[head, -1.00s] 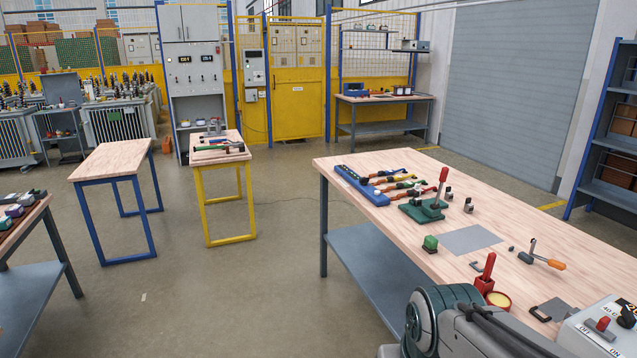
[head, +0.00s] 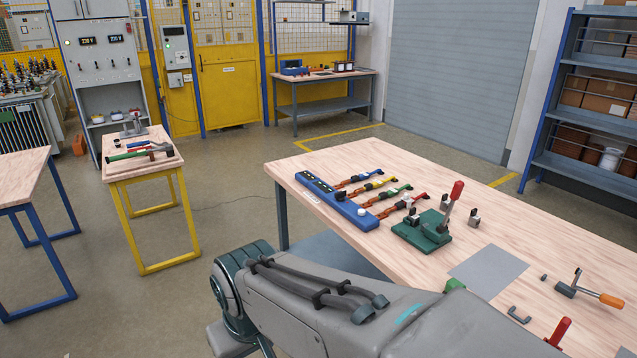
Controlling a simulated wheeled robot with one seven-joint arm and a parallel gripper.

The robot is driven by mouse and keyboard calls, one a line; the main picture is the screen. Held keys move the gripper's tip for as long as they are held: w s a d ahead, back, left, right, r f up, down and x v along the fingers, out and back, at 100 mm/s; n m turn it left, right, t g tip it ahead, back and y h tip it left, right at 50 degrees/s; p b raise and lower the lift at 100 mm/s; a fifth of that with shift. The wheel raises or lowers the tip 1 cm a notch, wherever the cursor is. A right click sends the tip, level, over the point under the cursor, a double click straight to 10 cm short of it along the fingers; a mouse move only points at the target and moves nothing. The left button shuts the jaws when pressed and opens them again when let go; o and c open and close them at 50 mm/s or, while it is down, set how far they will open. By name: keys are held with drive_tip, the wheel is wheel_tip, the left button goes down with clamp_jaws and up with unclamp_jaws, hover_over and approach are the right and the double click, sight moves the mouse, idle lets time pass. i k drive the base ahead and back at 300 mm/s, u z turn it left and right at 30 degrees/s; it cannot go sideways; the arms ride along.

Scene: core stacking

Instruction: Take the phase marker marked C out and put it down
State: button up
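No letter C can be read on anything, so I cannot tell which object is the phase marker. A blue strip block (head: 338,202) lies near the left edge of the wooden workbench (head: 560,238). Several leads with coloured bands, among them a yellow one (head: 374,184) and a red one (head: 405,204), run from its right side. A green base with an upright red-handled lever (head: 424,229) stands right of them, with small metal pieces (head: 474,217) close by. A green block (head: 455,285) is partly hidden behind my arm. My gripper is out of the picture.
A grey mat (head: 488,271), a hook-shaped piece (head: 519,315), an orange-handled clamp (head: 590,292) and a red handle (head: 558,333) are on the bench's near part. The bench's far right is clear. A yellow-legged table (head: 150,160) with tools stands left.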

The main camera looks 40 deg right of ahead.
sight(406, 196)
drive_tip(key=z, duration=0.3)
drive_tip(key=i, duration=1.5)
drive_tip(key=z, duration=1.2)
drive_tip(key=i, duration=0.85)
drive_tip(key=z, duration=0.6)
